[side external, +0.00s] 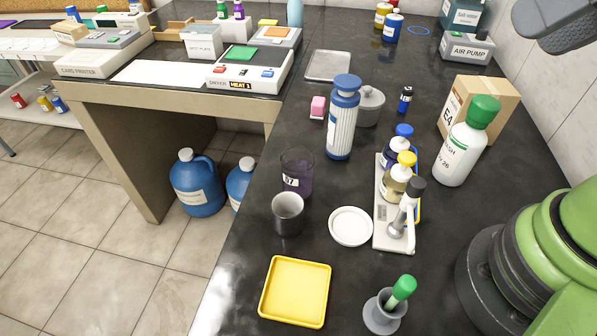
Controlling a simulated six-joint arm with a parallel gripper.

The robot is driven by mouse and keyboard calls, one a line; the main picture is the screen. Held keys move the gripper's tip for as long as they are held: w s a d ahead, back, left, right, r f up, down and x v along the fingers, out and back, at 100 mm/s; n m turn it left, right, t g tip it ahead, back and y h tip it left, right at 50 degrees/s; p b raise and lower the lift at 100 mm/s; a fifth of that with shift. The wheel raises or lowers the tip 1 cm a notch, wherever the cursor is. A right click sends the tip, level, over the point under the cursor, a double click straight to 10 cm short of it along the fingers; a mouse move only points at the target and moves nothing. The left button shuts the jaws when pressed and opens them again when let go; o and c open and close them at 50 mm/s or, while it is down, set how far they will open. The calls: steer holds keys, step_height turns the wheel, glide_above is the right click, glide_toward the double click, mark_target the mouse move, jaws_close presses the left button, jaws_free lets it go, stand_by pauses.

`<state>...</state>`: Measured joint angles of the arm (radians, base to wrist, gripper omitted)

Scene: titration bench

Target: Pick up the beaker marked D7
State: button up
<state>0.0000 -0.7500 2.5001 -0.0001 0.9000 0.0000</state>
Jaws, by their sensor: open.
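The beaker marked D7 (298,173) is a clear glass with dark purple contents and a pale label, partly legible. It stands upright on the dark bench, left of centre. A grey metal cup (288,213) stands close in front of it, near the bench's left edge. My gripper's fingers do not show in this view. A dark grey part at the top right corner may be part of my arm, but no jaws can be made out on it.
A tall blue-and-white bottle (342,118) stands behind the beaker. A white dish (350,226) and a rack (393,240) with bottles lie to its right. A yellow tray (295,291) and a grey mortar (384,314) are in front. A white bottle with green cap (465,142) stands right.

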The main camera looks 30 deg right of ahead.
steer(key=o, duration=0.9)
